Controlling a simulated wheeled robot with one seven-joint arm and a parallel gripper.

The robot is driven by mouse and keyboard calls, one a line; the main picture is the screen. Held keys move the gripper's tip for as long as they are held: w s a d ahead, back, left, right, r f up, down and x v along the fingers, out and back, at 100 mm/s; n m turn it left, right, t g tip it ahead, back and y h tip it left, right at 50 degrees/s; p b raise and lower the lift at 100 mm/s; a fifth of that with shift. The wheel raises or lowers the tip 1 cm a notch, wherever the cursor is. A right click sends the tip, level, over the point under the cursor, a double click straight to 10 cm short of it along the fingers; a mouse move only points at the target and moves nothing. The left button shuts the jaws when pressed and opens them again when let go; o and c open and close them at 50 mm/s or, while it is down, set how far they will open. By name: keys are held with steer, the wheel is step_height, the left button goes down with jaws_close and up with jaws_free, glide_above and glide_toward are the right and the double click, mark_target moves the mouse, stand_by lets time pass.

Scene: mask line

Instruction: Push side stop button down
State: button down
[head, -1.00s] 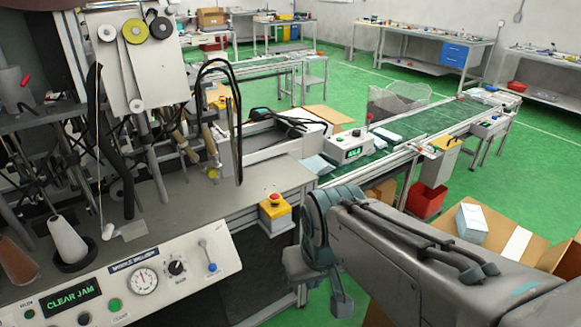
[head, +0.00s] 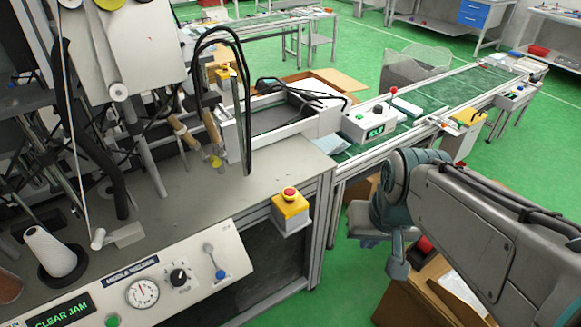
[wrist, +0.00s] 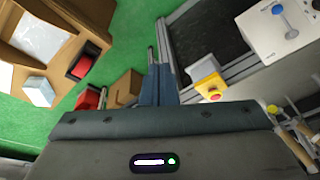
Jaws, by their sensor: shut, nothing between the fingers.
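The side stop button (head: 290,193) is a red mushroom cap on a yellow box (head: 291,210), mounted at the right edge of the machine bench. It also shows in the wrist view, right of the fingers, with its red cap (wrist: 215,95) on the yellow box. My gripper (head: 396,272) is to the right of the button in the head view, apart from it and a little lower, pointing down. In the wrist view my gripper (wrist: 157,57) shows two slim fingers together, with nothing between them.
The control panel (head: 150,285) with a gauge and "CLEAR JAM" display is at lower left. A conveyor (head: 440,95) runs to the back right. Cardboard boxes (head: 432,300) and a red bin (wrist: 90,97) stand on the floor near my arm. Green floor lies between bench and boxes.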

steer(key=w+a+r+m+y+p, duration=0.1)
steer(key=w+a+m+y+p, duration=0.1)
steer(key=w+a+m+y, duration=0.25)
steer(key=w+a+r+m+y+p, duration=0.1)
steer(key=w+a+r+m+p, duration=0.15)
steer(key=w+a, duration=0.4)
steer(key=w+a+f+m+t+p, duration=0.2)
steer(key=w+f+m+t+p, duration=0.1)
steer(key=w+m, duration=0.7)
steer(key=w+f, duration=0.1)
steer(key=w, duration=0.2)
steer(key=shift+a+t, duration=0.2)
steer(key=shift+t, duration=0.1)
steer(key=shift+f+y, duration=0.1)
steer(key=shift+y, duration=0.15)
steer(key=b, duration=0.6)
glide_above(293, 193)
step_height(293, 193, down, 7)
steer(key=shift+f, duration=0.1)
steer(key=shift+f+b, duration=0.8)
steer(key=shift+b, duration=0.2)
steer(key=shift+f+b, duration=0.4)
steer(key=shift+b, duration=0.25)
